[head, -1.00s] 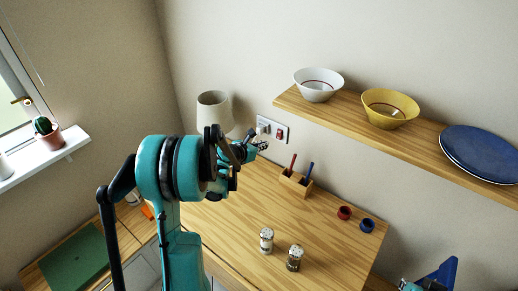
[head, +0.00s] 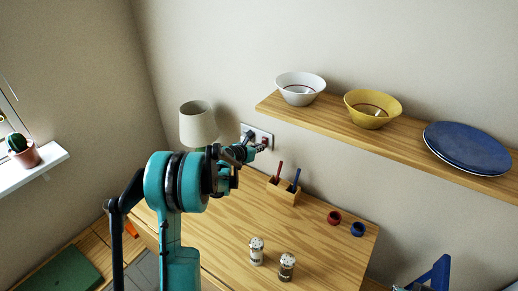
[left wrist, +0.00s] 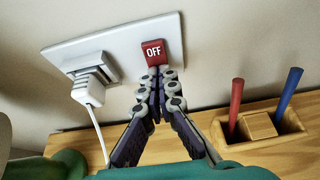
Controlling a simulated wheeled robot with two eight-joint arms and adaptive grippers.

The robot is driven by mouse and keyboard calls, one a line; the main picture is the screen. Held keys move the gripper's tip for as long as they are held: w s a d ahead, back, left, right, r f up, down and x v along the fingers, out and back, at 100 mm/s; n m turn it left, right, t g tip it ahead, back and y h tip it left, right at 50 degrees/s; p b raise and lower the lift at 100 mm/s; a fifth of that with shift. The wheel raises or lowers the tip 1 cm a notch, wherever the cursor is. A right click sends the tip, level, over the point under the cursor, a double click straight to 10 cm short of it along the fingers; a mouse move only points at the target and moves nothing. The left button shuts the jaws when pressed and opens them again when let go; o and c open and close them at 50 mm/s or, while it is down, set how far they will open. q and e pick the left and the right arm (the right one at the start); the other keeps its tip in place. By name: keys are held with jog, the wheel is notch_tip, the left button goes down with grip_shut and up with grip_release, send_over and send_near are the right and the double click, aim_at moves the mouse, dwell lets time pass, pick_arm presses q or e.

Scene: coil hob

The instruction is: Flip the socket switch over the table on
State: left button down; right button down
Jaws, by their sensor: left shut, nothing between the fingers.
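The socket plate (left wrist: 115,48) is on the wall just above the wooden table (head: 225,215). Its red switch (left wrist: 153,52) reads OFF in the left wrist view. A white plug (left wrist: 90,84) with a cable sits in the socket left of the switch. The plate also shows in the head view (head: 249,130), partly behind my left gripper (head: 262,149). In the left wrist view the left gripper (left wrist: 158,72) is shut and empty, its fingertips at the lower edge of the switch. I cannot tell whether they touch it. My right gripper is not clearly in view.
A lamp (head: 198,125) stands left of the socket. A wooden holder (head: 283,192) with a red and a blue stick is to its right. A shelf (head: 415,138) with two bowls and blue plates is above right. Two shakers (head: 256,252) stand towards the table's front.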

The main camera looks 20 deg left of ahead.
dwell(0.3)
jog(key=shift+r+p, duration=0.35)
jog(key=shift+p, duration=0.2)
